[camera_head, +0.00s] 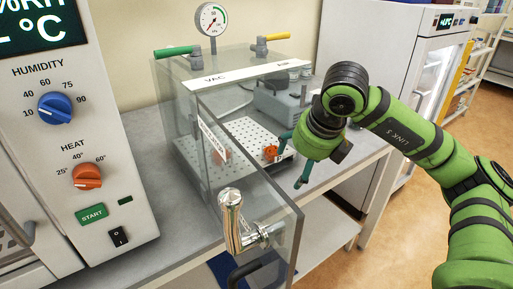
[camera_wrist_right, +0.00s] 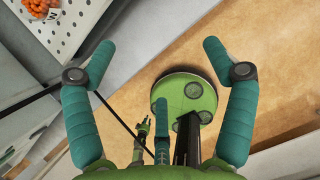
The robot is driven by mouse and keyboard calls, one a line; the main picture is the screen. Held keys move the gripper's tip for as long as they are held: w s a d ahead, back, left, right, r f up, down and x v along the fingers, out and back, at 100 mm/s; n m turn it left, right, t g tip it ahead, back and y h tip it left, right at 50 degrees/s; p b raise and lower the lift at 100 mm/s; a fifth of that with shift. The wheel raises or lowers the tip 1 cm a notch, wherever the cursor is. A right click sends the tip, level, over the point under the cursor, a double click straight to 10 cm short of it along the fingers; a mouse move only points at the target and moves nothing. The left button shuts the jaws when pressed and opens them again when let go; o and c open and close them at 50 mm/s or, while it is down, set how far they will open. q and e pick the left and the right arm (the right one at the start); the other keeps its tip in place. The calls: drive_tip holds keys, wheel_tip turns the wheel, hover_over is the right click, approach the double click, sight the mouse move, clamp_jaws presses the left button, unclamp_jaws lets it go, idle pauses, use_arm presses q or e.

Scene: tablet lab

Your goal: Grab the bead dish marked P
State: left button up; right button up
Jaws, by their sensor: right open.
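A vacuum chamber (camera_head: 205,80) marked VAC stands on the bench with its clear door swung open. On its perforated shelf (camera_head: 245,165) sits a dish of orange beads (camera_head: 270,153) near the right side. A second orange patch (camera_head: 220,156) shows blurred through the door. No letter P is readable on either. In the right wrist view, orange beads (camera_wrist_right: 40,5) lie at the top left beside a small tag (camera_wrist_right: 53,14) that looks like W or M. My right gripper (camera_head: 293,162) is open and empty, just right of the nearer dish. My left gripper is not seen.
The open door with its metal handle (camera_head: 231,215) juts forward. A grey pump-like unit (camera_head: 280,100) stands behind the shelf. A control panel (camera_head: 75,140) is at left and a white fridge (camera_head: 375,45) at back right. The floor (camera_head: 400,225) at right is clear.

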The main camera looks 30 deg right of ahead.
drive_tip(key=w+p, duration=0.2)
drive_tip(key=w, duration=0.3)
drive_tip(key=p, duration=0.2)
hover_over(273, 148)
drive_tip(key=s, duration=0.3)
drive_tip(key=shift+w+a+r, duration=0.15)
drive_tip(key=shift+w, duration=0.25)
drive_tip(key=shift+w+f, duration=0.15)
drive_tip(key=shift+f, duration=0.1)
drive_tip(key=x, duration=0.4)
drive_tip(key=shift+f, duration=0.2)
drive_tip(key=shift+w+f, duration=0.15)
drive_tip(key=shift+f, duration=0.05)
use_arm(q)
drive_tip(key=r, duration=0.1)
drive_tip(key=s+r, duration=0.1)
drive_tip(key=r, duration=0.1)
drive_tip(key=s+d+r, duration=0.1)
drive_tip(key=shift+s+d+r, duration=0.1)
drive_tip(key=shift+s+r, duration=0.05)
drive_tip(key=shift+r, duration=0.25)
use_arm(e)
drive_tip(key=c, duration=1.2)
